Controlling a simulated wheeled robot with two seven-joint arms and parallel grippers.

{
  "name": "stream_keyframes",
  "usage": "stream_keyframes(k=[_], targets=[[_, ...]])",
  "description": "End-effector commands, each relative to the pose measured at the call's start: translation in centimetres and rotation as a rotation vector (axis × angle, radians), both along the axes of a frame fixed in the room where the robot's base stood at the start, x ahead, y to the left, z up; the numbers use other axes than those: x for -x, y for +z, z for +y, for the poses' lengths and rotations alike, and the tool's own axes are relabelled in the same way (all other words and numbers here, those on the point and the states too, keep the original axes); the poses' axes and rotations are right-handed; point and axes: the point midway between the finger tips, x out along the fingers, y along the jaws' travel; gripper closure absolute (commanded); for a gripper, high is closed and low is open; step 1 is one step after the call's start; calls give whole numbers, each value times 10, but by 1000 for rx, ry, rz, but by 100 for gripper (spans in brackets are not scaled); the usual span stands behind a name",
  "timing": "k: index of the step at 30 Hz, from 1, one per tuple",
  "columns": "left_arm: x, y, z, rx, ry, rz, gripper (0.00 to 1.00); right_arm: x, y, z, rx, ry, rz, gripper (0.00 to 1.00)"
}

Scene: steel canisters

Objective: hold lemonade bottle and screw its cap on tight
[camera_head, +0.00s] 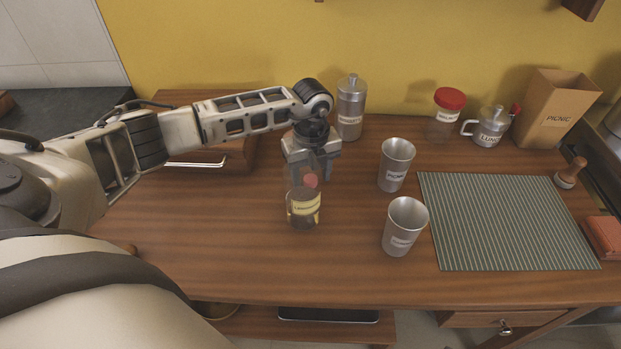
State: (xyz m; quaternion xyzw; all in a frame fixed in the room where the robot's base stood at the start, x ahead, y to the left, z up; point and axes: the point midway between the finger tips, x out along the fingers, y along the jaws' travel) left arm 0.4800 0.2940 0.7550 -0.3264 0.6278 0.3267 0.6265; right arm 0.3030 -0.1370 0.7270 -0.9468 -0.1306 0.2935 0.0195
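The lemonade bottle (304,210) stands upright on the wooden table, left of the two steel cups. It is a small dark jar-like bottle with a yellow label. My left gripper (311,174) reaches in from the left and points down just behind and above the bottle. Its fingers look spread apart, with nothing clearly held between them. Whether a finger touches the cap cannot be told. My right gripper is not in view.
Two steel cups (396,165) (404,227) stand right of the bottle, beside a striped mat (505,220). Behind are a steel canister (351,108), a red-lidded jar (446,115), a metal pot (491,128) and a picnic box (555,108). The table front-left is clear.

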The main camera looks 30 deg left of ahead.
Motion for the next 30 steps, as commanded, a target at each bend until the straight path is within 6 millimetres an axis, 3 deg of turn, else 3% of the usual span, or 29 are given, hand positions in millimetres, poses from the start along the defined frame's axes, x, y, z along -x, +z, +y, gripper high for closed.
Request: stream_keyframes(k=[11, 16, 30], targets=[[0, -3, 0, 0, 0, -1, 47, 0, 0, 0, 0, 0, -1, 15], [0, -2, 0, 0, 0, -1, 93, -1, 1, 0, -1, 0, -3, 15], [-1, 5, 0, 0, 0, -4, 94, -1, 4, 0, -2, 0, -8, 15]])
